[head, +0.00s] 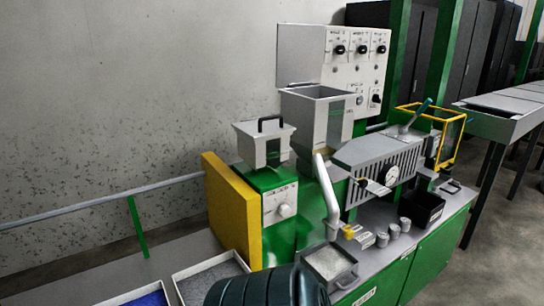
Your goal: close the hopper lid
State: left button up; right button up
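A large grey hopper (330,122) stands at the middle of the green machine, in front of the control panel. Its wide top looks open, with sloping inner walls showing; I cannot make out a separate lid on it. To its left, a smaller light grey hopper (250,148) with a green window sits on a green unit with a round dial. A black handle (270,119) arches over its top. I cannot tell whether the handle belongs to a lid. Neither of my grippers shows in the head view.
A yellow panel (234,215) stands left of the green unit. A yellow frame guard (447,138) is at the right. Small grey cylinders and a black bin (422,209) sit on the machine's bench. Trays of pellets (205,283) and a dark ribbed object (262,288) are at the bottom.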

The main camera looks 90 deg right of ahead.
aim_at(300, 48)
jog(key=z, duration=0.45)
jog(key=i+z, duration=0.1)
jog(key=z, duration=0.4)
jog(key=j+z, duration=0.1)
jog(key=z, duration=0.8)
jog(key=j+z, duration=0.15)
jog(key=z, duration=0.35)
jog(key=j+z, duration=0.1)
jog(key=z, duration=0.8)
jog(key=i+j, duration=0.05)
jog(key=j, duration=0.05)
